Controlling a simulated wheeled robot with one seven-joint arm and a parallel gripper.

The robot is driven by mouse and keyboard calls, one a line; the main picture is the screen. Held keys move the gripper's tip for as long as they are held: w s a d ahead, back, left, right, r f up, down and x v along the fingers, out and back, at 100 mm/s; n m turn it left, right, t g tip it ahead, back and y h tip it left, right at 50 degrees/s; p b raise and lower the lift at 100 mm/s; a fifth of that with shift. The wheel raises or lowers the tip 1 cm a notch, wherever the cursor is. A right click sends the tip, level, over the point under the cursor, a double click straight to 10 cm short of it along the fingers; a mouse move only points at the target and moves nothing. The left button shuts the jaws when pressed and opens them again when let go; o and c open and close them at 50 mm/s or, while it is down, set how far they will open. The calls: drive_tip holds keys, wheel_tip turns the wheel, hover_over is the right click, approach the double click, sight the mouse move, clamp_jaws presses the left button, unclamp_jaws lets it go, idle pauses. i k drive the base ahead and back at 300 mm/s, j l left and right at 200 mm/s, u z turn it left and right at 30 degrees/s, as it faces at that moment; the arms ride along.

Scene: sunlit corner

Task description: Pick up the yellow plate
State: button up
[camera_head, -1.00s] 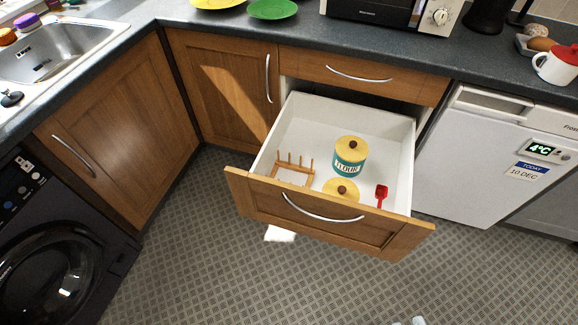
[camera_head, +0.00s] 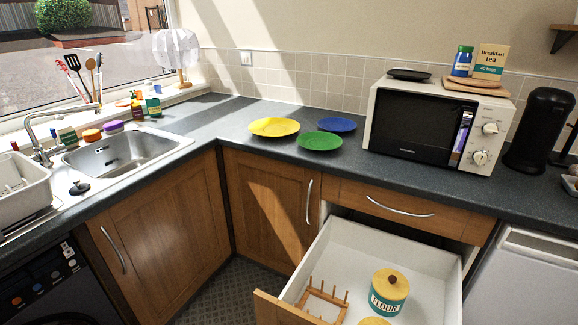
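The yellow plate (camera_head: 274,126) lies flat on the dark worktop in the corner, between the sink and the microwave. A green plate (camera_head: 320,141) lies to its right and nearer to me. A blue plate (camera_head: 336,124) lies to its right, behind the green one. The yellow plate is fully visible, with nothing on it. My gripper is not in this view.
An open drawer (camera_head: 345,250) juts out below the worktop, holding a flour canister (camera_head: 389,292) and a wooden rack (camera_head: 322,300). The microwave (camera_head: 425,125) stands right of the plates. The sink (camera_head: 125,152) is at left. Worktop around the yellow plate's left is clear.

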sight(276, 126)
drive_tip(key=i+j+u, duration=0.35)
drive_tip(key=i, duration=0.8)
drive_tip(key=i+l+u, duration=0.2)
drive_tip(key=i+u, duration=0.2)
drive_tip(key=i, duration=0.75)
